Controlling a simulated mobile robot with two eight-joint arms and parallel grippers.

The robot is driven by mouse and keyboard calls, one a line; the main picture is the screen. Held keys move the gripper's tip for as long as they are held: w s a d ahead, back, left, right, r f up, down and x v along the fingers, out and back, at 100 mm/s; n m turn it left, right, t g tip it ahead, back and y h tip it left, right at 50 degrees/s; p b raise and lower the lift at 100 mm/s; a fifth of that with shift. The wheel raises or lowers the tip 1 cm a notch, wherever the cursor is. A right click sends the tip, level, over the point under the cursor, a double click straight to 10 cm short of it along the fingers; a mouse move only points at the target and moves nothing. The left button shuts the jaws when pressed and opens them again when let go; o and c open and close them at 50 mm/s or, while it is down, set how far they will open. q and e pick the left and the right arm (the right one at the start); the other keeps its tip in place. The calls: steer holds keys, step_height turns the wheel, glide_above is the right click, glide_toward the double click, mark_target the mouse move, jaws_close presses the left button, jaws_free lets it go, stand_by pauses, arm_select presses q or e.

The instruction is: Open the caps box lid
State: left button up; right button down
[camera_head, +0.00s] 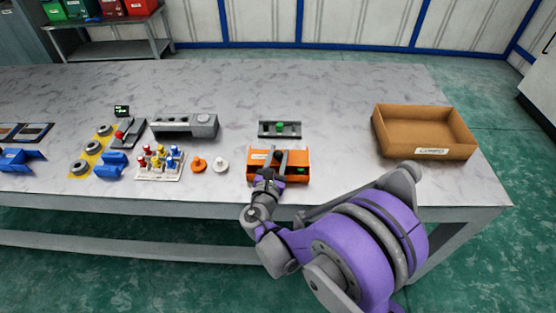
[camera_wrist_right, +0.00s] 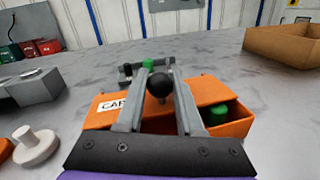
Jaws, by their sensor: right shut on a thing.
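The orange caps box (camera_head: 297,179) sits near the front edge of the table. Its orange lid (camera_wrist_right: 204,92) carries a white label and a black ball knob (camera_wrist_right: 160,85). My right gripper (camera_wrist_right: 160,80) is shut on this knob from the front. The lid lies askew over the box, leaving the right part of the box (camera_wrist_right: 238,126) uncovered. A green cap (camera_wrist_right: 219,113) shows inside there. My fingers hide part of the lid and the box's middle. My left gripper is not in view.
A grey fixture with a green part (camera_head: 280,128) stands just behind the box. An orange knob (camera_head: 198,165) and a white knob (camera_head: 220,165) stand to its left. A brown open tray (camera_head: 424,153) is at the right. The table between box and tray is clear.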

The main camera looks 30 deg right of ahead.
steer(key=c, duration=0.5)
jaws_free()
steer(key=shift+c, duration=0.2)
steer(key=v, duration=1.1)
